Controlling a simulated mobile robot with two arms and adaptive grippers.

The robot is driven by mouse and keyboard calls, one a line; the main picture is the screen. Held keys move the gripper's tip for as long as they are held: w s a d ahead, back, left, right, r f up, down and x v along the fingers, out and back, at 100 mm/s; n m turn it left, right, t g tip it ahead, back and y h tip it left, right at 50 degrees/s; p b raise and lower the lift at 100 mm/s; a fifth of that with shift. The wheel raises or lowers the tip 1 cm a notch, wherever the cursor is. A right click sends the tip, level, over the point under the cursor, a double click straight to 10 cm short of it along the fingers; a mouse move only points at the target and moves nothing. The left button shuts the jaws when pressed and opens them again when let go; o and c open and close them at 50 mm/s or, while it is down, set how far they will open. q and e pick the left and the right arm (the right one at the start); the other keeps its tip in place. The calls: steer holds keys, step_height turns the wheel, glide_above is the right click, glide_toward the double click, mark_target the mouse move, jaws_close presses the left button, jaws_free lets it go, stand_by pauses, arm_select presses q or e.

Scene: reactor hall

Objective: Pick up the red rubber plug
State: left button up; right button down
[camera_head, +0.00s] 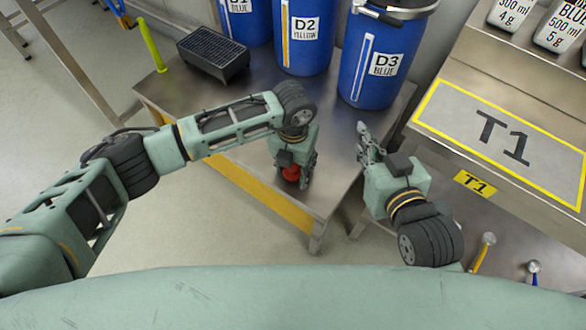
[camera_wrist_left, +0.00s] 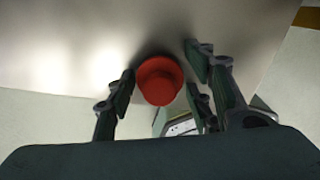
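The red rubber plug (camera_head: 291,173) is near the front corner of the steel table, partly hidden by my left gripper (camera_head: 297,180) in the head view. In the left wrist view the plug (camera_wrist_left: 160,80) is a round red piece with a smaller raised disc. It lies between the fingers of my left gripper (camera_wrist_left: 165,95), with a visible gap on the right and a narrow one on the left. The left gripper is open and points down over the plug. My right gripper (camera_head: 366,143) is to the right, over the table's right edge, with no object visible in it; its fingers look apart.
The steel table (camera_head: 220,140) has a yellow front edge. Blue drums labelled D2 (camera_head: 304,40) and D3 (camera_head: 380,65) stand at its back, with a black grated box (camera_head: 213,55) to the left. The T1 bench (camera_head: 505,140) is at the right.

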mark_target(294, 165)
arm_select(q)
steer(key=c, duration=0.8)
steer(key=shift+r, duration=0.1)
